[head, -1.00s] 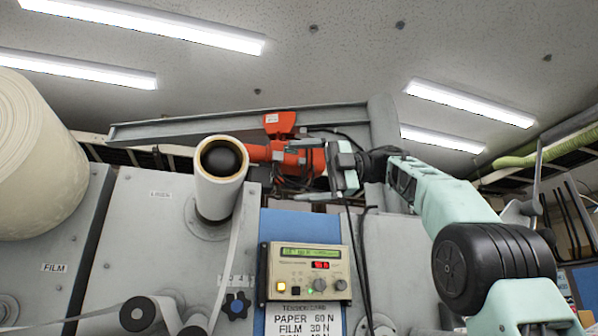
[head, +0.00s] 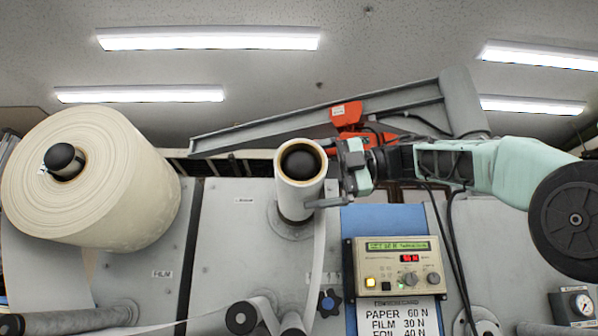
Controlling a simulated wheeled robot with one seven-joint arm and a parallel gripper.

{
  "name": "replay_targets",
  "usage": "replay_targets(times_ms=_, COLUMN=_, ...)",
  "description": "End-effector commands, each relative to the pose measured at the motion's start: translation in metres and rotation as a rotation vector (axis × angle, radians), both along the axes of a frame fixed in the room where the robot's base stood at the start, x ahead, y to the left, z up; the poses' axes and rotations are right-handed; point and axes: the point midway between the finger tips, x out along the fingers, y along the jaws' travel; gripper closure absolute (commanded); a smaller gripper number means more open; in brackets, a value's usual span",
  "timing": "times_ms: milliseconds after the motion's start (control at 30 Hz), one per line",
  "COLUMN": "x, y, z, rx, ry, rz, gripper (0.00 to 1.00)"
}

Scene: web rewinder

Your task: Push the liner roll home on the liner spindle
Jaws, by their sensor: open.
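The liner roll (head: 297,206) is a narrow white roll with a tan core ring, on the liner spindle (head: 300,161), whose dark rounded end shows inside the core. A pale strip hangs from the roll. My gripper (head: 330,173) is open and empty, right beside the roll's right side near its front end. Its lower finger reaches toward the roll's side; I cannot tell whether it touches. How far the roll sits from the panel's round flange (head: 287,224) is hard to judge.
A large cream roll (head: 140,190) stands out on the left. A tension control box (head: 398,265) is below right of my gripper, above a PAPER/FILM/FOIL sign (head: 396,318). An orange hoist (head: 347,115) on a grey beam (head: 260,126) is behind.

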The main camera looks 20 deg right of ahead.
Motion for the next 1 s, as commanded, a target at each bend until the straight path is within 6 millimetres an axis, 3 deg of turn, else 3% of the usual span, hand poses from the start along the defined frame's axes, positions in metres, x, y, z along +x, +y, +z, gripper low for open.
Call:
replay_targets(times_ms=233, x=0.011, y=0.024, z=-0.002, rx=0.001, ry=0.0, rz=0.001, gripper=0.0)
replay_targets(times_ms=633, x=0.013, y=0.028, z=-0.004, rx=0.0, ry=-0.001, rz=0.0, gripper=0.0)
replay_targets(times_ms=833, x=0.013, y=0.028, z=-0.004, rx=0.0, ry=-0.001, rz=-0.001, gripper=0.56)
replay_targets(times_ms=1000, x=0.013, y=0.028, z=-0.004, rx=0.0, ry=0.0, rz=-0.001, gripper=0.56)
